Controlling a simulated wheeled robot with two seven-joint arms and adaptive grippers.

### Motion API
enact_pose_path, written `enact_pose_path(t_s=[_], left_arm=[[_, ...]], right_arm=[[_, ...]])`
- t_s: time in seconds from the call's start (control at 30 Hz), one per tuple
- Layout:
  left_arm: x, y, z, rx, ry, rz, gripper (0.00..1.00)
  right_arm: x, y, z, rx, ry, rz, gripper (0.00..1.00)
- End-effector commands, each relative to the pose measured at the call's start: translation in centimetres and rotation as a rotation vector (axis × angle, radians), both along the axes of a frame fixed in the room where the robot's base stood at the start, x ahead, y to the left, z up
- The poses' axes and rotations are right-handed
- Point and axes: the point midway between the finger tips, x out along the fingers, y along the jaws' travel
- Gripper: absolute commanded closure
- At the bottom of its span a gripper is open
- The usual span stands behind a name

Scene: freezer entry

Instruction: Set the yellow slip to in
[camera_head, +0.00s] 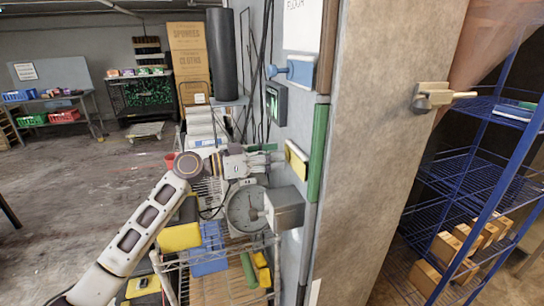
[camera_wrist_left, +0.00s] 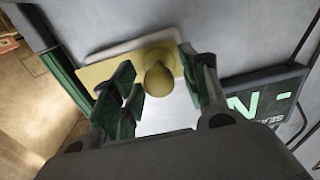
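The yellow slip (camera_head: 297,160) is a flat yellow plate on the grey wall panel, beside a green upright strip (camera_head: 318,150). In the left wrist view the slip (camera_wrist_left: 102,76) lies along a pale strip and carries a round yellow knob (camera_wrist_left: 158,77). My left gripper (camera_head: 279,158) points at the slip. In the left wrist view its fingers (camera_wrist_left: 163,92) are open, one on each side of the knob, with gaps visible. A dark box with a green lit display (camera_head: 277,104) is above; its display shows an "N" (camera_wrist_left: 239,104), partly hidden by a finger. My right gripper is not in view.
A blue knobbed piece (camera_head: 297,70) sticks out higher on the panel. A round dial scale (camera_head: 245,209) and a grey box (camera_head: 284,208) are below my gripper. A door handle (camera_head: 437,95) and blue wire shelves (camera_head: 480,160) are at the right.

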Motion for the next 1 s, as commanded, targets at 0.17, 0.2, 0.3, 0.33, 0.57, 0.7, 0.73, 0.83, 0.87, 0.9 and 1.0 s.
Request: enact_pose_path(t_s=[0.17, 0.2, 0.3, 0.33, 0.57, 0.7, 0.73, 0.83, 0.87, 0.9, 1.0], left_arm=[[0.0, 0.0, 0.0, 0.000, 0.000, 0.000, 0.81], [0.0, 0.0, 0.0, 0.000, 0.000, 0.000, 0.87], [0.0, 0.0, 0.0, 0.000, 0.000, 0.000, 0.99], [0.0, 0.0, 0.0, 0.000, 0.000, 0.000, 1.00], [0.0, 0.0, 0.0, 0.000, 0.000, 0.000, 1.00], [-0.5, -0.2, -0.1, 0.000, 0.001, -0.001, 1.00], [-0.7, -0.2, -0.1, 0.000, 0.000, -0.001, 1.00], [-1.5, -0.5, -0.1, 0.000, 0.000, -0.001, 1.00], [-1.8, -0.6, -0.1, -0.001, -0.001, -0.002, 1.00], [-2.2, -0.7, -0.2, 0.000, -0.001, -0.001, 1.00], [-3.1, -1.0, -0.2, 0.000, -0.002, -0.002, 1.00]], right_arm=[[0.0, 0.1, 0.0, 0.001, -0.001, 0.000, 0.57], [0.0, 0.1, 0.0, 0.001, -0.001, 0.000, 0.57], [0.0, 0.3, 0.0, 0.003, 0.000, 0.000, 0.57], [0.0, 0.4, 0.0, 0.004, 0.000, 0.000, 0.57], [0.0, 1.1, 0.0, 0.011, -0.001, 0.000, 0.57], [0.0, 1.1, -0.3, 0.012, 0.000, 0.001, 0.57], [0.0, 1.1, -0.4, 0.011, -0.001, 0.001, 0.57], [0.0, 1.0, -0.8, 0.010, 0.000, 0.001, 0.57], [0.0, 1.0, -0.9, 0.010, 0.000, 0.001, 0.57], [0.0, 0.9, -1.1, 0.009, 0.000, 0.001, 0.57], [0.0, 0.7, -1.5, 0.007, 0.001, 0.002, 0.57]])
